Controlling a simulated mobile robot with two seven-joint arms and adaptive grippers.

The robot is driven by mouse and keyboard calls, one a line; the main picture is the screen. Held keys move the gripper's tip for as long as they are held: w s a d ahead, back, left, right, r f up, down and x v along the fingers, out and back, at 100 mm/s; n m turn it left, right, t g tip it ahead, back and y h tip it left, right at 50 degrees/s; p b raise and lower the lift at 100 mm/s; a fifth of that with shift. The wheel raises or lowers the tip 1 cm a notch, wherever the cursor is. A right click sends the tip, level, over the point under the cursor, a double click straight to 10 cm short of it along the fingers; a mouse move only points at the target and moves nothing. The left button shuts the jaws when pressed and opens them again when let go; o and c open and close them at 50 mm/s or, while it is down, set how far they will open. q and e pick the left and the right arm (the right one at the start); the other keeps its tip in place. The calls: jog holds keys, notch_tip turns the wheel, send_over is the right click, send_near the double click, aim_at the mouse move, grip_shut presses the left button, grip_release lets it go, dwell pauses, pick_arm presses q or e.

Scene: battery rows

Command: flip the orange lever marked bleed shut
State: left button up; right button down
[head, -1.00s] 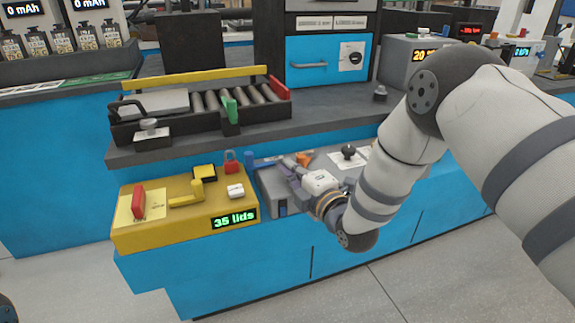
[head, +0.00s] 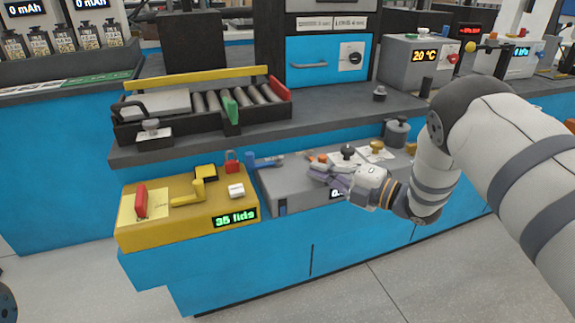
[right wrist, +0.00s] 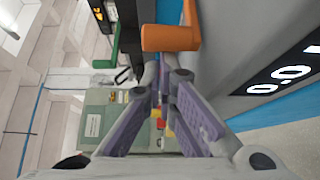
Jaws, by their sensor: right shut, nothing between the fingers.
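The orange lever (head: 318,158) is on the grey box (head: 284,178) at the right of the counter's lower shelf. It is small and partly covered by my right gripper (head: 318,173), so its mark cannot be read. The lever shows larger in the right wrist view (right wrist: 170,38), as an orange bar just beyond and above the fingertips. My right gripper, also in the right wrist view (right wrist: 162,75), has its fingertips together with nothing between them. Its tips are close to the lever; whether they touch it I cannot tell. My left gripper is not in view.
A blue handle (head: 266,161) stands left of the lever, and black (head: 347,151) and yellow (head: 376,146) knobs stand right of it. A yellow box (head: 150,235) with red and yellow levers is to the left. A roller tray (head: 190,122) sits above, behind.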

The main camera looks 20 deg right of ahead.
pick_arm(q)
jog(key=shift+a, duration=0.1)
pick_arm(e)
jog(key=shift+d, duration=0.5)
